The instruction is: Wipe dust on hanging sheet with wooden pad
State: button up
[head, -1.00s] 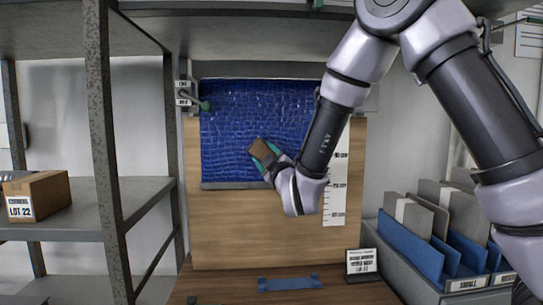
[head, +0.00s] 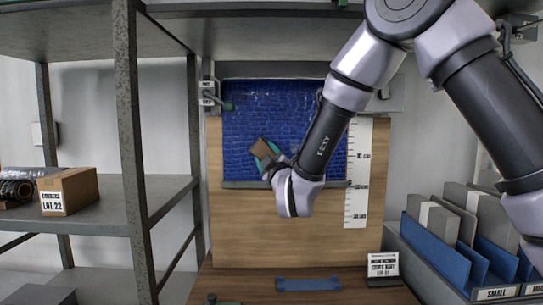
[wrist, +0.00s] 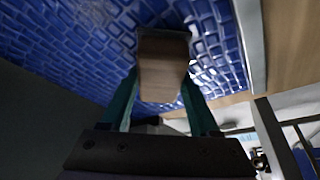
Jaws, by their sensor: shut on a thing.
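The blue hanging sheet (head: 300,105) has a brick-like pattern and hangs in front of a wooden board, with a grey bar along its lower edge. My gripper (head: 270,158) is at the lower middle of the sheet, shut on the brown wooden pad (head: 262,147). In the wrist view the pad (wrist: 163,68) sits between the two green fingers of my gripper (wrist: 163,92), close to the sheet (wrist: 70,45). I cannot tell whether the pad touches the sheet. No dust can be made out clearly. My forearm hides part of the sheet's right side.
A grey shelf (head: 110,205) with a cardboard box (head: 70,190) stands at left. A ruler strip (head: 357,185) is on the board (head: 240,225) at right. A bin of panels (head: 470,235) stands at lower right. A blue strip (head: 308,284) lies on the table.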

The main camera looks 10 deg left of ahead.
jog(key=shift+s+a, duration=0.2)
jog(key=shift+a, duration=0.85)
jog(key=shift+r, duration=0.1)
jog(key=shift+s+d, duration=0.25)
jog(key=shift+s, duration=0.7)
jog(key=shift+s+d, duration=0.2)
jog(key=shift+s, duration=0.8)
jog(key=shift+s+d, duration=0.25)
jog(key=shift+s, duration=0.7)
jog(key=s, duration=0.3)
jog(key=shift+d, duration=0.35)
jog(key=shift+w, duration=0.1)
